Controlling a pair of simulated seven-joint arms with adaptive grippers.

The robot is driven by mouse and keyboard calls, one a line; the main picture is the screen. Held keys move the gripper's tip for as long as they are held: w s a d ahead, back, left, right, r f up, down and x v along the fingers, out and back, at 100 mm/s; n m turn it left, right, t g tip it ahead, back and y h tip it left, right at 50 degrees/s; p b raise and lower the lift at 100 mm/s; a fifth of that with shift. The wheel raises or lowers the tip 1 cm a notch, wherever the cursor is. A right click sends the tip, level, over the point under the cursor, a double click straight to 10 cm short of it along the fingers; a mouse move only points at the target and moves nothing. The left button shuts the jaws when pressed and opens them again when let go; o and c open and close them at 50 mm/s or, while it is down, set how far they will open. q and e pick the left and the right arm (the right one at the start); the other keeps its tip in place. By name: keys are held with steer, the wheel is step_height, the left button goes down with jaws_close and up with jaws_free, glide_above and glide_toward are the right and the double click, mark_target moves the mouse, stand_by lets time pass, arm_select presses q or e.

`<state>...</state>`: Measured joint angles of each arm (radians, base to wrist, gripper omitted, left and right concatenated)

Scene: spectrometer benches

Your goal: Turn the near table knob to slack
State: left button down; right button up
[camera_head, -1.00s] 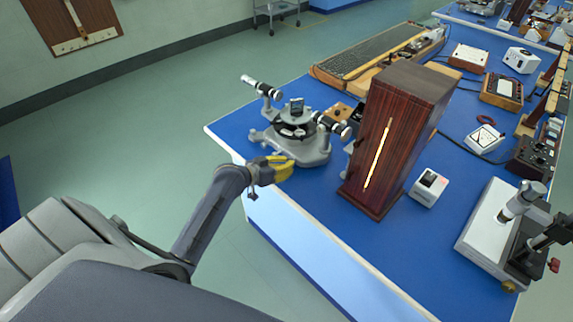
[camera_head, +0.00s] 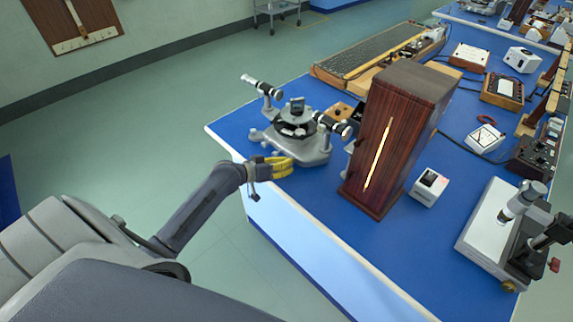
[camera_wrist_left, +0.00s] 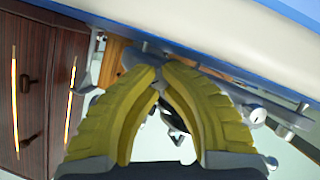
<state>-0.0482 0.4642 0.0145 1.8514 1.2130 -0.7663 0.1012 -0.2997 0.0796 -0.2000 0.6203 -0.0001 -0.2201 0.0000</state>
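The grey spectrometer (camera_head: 298,140) stands at the near left corner of the blue bench, with two black telescope tubes and a small dark block on its round table. My left gripper (camera_head: 288,165) has yellow ribbed fingers and reaches its base from the left. In the left wrist view the fingertips (camera_wrist_left: 160,72) are drawn close together at a small grey part of the spectrometer (camera_wrist_left: 146,56), which looks like the near table knob. The fingers hide most of the knob, so its turn cannot be read. My right gripper is in neither view.
A tall dark wooden cabinet (camera_head: 372,160) with a lit slit stands right of the spectrometer. The bench's white front edge (camera_head: 345,262) runs just below my left gripper. The floor to the left is clear.

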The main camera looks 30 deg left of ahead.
arm_select(q)
steer(key=shift+w+a+r, duration=0.1)
steer(key=shift+w+r, duration=0.1)
steer(key=shift+r, duration=0.2)
steer(key=c, duration=1.8)
jaws_free()
steer(key=shift+c, duration=0.2)
steer(key=o, duration=0.6)
steer(key=shift+s+f, duration=0.1)
steer(key=shift+f, duration=0.15)
steer(key=shift+m, duration=0.3)
